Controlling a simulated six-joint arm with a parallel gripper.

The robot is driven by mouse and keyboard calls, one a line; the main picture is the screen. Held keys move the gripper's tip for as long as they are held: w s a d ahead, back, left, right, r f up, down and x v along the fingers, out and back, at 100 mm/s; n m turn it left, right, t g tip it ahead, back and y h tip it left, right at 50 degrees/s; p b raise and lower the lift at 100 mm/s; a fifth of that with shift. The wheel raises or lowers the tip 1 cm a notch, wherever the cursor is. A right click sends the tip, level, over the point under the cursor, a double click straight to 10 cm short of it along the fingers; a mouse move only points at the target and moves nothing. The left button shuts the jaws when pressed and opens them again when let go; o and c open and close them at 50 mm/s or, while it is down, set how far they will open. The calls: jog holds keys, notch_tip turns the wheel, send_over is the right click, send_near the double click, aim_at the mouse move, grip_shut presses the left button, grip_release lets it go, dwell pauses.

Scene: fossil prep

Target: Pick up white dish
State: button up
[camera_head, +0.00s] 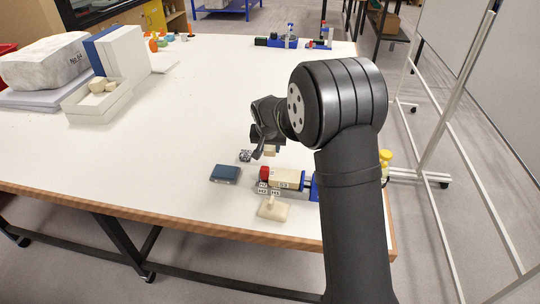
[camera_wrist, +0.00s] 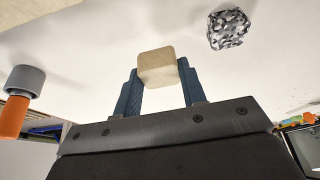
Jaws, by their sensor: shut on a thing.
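My gripper (camera_head: 262,150) is above the near part of the white table, in front of my arm. In the wrist view its two blue fingers are shut on a small cream block (camera_wrist: 157,68) with rounded edges. The block (camera_head: 270,151) shows only partly in the head view. No plainly round white dish is visible. The nearest match is a shallow white tray (camera_head: 97,117) at the left of the table, with cream blocks inside. My gripper is well to the right of it and apart from it.
A black-and-white speckled block (camera_wrist: 228,28) sits near my gripper. A dark blue box (camera_head: 225,173), a labelled cream piece (camera_head: 287,177) and a flat cream piece (camera_head: 273,210) lie near the front edge. A wrapped white bundle (camera_head: 45,62) stands far left. The table's middle is clear.

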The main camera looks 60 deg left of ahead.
aim_at(270, 155)
jog(key=shift+f, duration=1.9)
jog(key=o, duration=1)
jog(key=shift+f, duration=0.15)
jog(key=v, duration=1.1)
jog(key=shift+a, duration=0.1)
jog(key=shift+o, duration=0.6)
jog(key=shift+s+d+r, duration=0.15)
jog(key=shift+d+r, duration=0.1)
jog(key=shift+r, duration=0.4)
